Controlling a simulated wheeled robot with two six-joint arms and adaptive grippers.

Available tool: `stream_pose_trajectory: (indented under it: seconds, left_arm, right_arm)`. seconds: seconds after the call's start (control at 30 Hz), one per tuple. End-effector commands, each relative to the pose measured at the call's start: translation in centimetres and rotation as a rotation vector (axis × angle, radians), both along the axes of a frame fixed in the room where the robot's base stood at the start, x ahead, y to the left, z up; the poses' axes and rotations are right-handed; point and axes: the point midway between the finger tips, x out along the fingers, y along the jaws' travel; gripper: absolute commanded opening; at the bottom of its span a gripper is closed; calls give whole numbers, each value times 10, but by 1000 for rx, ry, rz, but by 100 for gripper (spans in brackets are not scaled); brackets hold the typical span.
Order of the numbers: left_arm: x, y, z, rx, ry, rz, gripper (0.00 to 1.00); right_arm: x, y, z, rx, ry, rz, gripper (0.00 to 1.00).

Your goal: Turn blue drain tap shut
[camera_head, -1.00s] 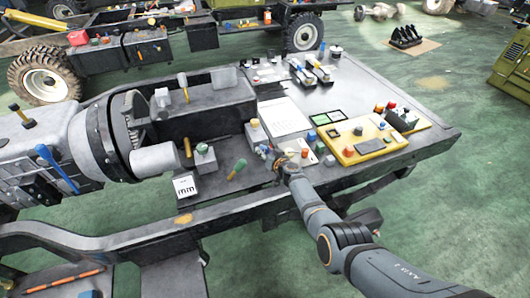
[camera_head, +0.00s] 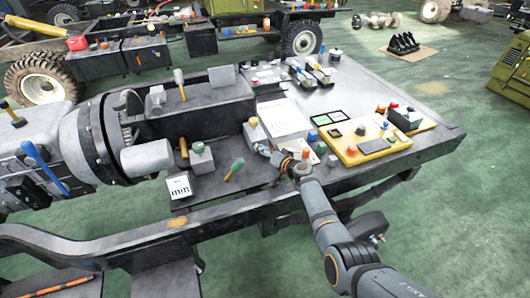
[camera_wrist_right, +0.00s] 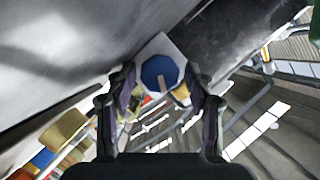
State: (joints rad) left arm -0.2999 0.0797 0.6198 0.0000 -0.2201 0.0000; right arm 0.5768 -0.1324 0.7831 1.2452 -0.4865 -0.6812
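In the right wrist view a round blue knob (camera_wrist_right: 160,73) with a pale pinkish mark sits on a white plate. It looks like the blue drain tap. In the head view I cannot make it out; the gripper may hide it. My right gripper (camera_head: 262,148) reaches over the middle of the workbench, just right of a small grey box with a yellow knob. In the wrist view its two fingers (camera_wrist_right: 162,88) are apart, with the blue knob showing in the gap at their tips. I cannot tell whether they touch it. My left gripper is not in view.
A grey box with a yellow knob (camera_head: 254,130), a green-handled lever (camera_head: 235,167) and a white "mm" card (camera_head: 180,186) are left of the gripper. A yellow control panel (camera_head: 370,148) is to its right. A large grey cylindrical housing (camera_head: 95,140) fills the left.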

Motion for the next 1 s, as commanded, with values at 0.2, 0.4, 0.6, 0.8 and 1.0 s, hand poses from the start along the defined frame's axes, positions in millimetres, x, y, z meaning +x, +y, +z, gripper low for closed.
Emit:
stream_pose_trajectory:
  seconds: [0.2,0.4,0.6,0.8,1.0]
  left_arm:
    - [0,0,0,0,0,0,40]
    - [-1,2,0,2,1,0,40]
    - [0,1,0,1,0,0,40]
    - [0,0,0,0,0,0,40]
    - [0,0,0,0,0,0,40]
  right_arm:
    - [0,0,-1,-1,2,-1,59]
    - [-4,-3,-1,-2,0,1,59]
    - [-22,-14,5,-4,-1,-1,59]
    - [-45,-30,14,-4,0,-1,59]
    - [-61,-41,20,-2,-1,0,59]
